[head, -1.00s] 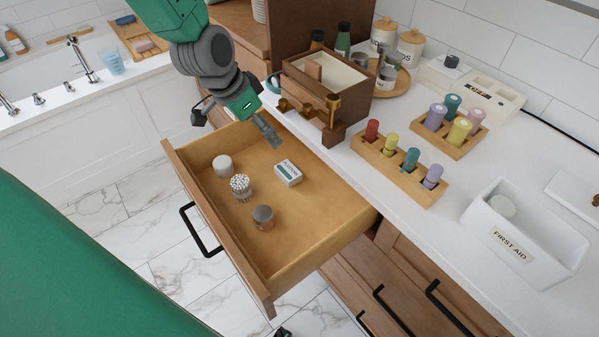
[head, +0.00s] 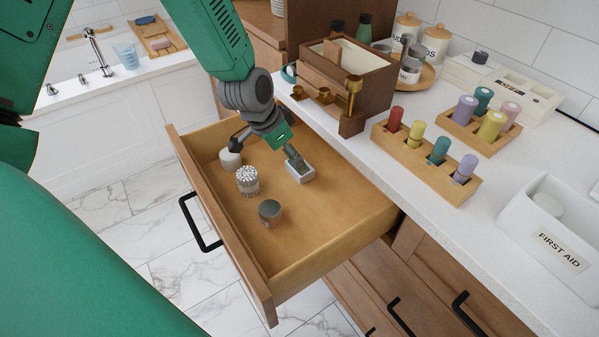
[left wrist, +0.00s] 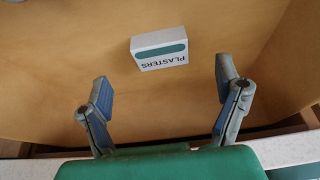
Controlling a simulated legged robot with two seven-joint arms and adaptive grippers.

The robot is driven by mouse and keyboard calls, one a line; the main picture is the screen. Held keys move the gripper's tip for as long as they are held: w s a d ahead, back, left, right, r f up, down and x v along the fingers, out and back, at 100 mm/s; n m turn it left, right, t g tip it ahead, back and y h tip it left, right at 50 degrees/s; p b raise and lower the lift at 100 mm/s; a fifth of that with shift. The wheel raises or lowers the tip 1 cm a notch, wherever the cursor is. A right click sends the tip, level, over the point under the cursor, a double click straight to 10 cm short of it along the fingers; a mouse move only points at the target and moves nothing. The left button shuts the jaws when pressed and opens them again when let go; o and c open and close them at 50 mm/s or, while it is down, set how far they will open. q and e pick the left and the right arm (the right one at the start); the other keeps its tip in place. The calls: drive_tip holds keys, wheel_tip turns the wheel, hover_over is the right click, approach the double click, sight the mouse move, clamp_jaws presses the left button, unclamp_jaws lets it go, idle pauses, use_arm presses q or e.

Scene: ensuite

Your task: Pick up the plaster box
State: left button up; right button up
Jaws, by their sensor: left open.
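The plaster box (head: 303,174) is a small white box with a teal band, lying in the open wooden drawer. In the left wrist view the plaster box (left wrist: 159,50) shows the word PLASTERS and lies ahead of the fingertips, between their lines. My left gripper (head: 266,151) is over the drawer, open and empty, with one finger partly covering the box in the head view. In the left wrist view the two fingers of my left gripper (left wrist: 164,82) are wide apart, with bare drawer floor between them. My right gripper is not in view.
The drawer (head: 325,215) also holds a white jar (head: 230,160), a cotton-bud pot (head: 247,183) and a dark-lidded jar (head: 270,213). A wooden box (head: 375,85) and a bottle rack (head: 425,160) stand on the counter beside it. The drawer's front right floor is clear.

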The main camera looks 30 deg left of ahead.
use_arm(q)
drive_tip(key=shift+x, duration=1)
drive_tip(key=b+x, duration=0.1)
drive_tip(key=x, duration=0.3)
drive_tip(key=shift+w+a+f+b, duration=0.1)
drive_tip(key=shift+f+b, duration=0.15)
drive_tip(key=shift+b, duration=0.15)
drive_tip(key=c, duration=1)
